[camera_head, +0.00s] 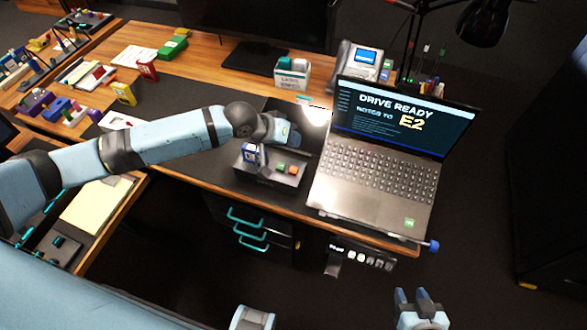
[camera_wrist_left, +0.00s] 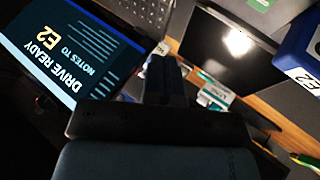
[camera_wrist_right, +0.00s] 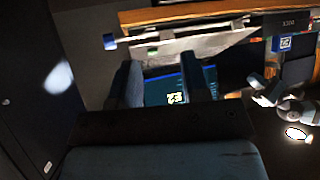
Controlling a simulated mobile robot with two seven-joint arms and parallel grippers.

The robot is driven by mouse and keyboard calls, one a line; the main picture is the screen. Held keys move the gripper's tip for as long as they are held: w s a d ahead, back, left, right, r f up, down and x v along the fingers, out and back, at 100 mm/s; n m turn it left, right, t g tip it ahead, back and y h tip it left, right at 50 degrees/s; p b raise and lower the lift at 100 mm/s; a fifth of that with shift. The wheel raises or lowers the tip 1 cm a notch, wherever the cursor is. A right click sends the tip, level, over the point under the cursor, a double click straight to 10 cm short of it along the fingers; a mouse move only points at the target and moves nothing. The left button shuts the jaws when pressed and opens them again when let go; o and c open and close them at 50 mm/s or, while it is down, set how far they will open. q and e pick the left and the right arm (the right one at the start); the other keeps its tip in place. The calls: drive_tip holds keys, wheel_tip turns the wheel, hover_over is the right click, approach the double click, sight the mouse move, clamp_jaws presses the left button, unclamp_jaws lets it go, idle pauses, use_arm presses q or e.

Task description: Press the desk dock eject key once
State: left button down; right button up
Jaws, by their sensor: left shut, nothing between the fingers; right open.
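A dark desk dock (camera_head: 262,178) stands on the desk left of the laptop. A blue cartridge (camera_head: 250,153) stands upright in it; a similar blue piece marked E2 shows in the left wrist view (camera_wrist_left: 302,62). A green key (camera_head: 281,168) and an orange-red key (camera_head: 294,169) sit on the dock's right part; I cannot read which is eject. My left gripper (camera_head: 291,133) is shut and empty, above and behind the dock, apart from the keys. My right gripper (camera_head: 418,298) is open and empty, beyond the desk's front edge.
The open laptop (camera_head: 372,170) reads "DRIVE READY NOTES TO E2". A lit lamp (camera_head: 488,22), a monitor (camera_head: 262,20) and a labelled box (camera_head: 291,73) stand behind. Blocks and a yellow case (camera_head: 124,93) lie at left. A drawer unit (camera_head: 250,235) is below.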

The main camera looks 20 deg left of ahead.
use_arm(q)
drive_tip(key=b, duration=0.7)
hover_over(292, 168)
wheel_tip(292, 168, down, 6)
drive_tip(key=shift+s+f, duration=0.1)
drive_tip(key=shift+f, duration=0.65)
drive_tip(key=shift+f+b, duration=0.35)
drive_tip(key=shift+f, duration=0.2)
use_arm(e)
drive_tip(key=shift+m, duration=0.3)
drive_tip(key=f, duration=0.4)
drive_tip(key=w+a+f, duration=0.1)
drive_tip(key=shift+f, duration=0.4)
drive_tip(key=shift+s+d+f, duration=0.15)
drive_tip(key=shift+s+f, duration=0.1)
drive_tip(key=shift+s, duration=0.05)
drive_tip(key=shift+w+r, duration=0.2)
drive_tip(key=shift+w, duration=0.1)
drive_tip(key=shift+s+f, duration=0.1)
drive_tip(key=shift+s, duration=0.1)
use_arm(q)
drive_tip(key=shift+f, duration=0.1)
drive_tip(key=shift+f+p, duration=0.3)
drive_tip(key=shift+f, duration=0.05)
use_arm(e)
drive_tip(key=shift+r, duration=0.2)
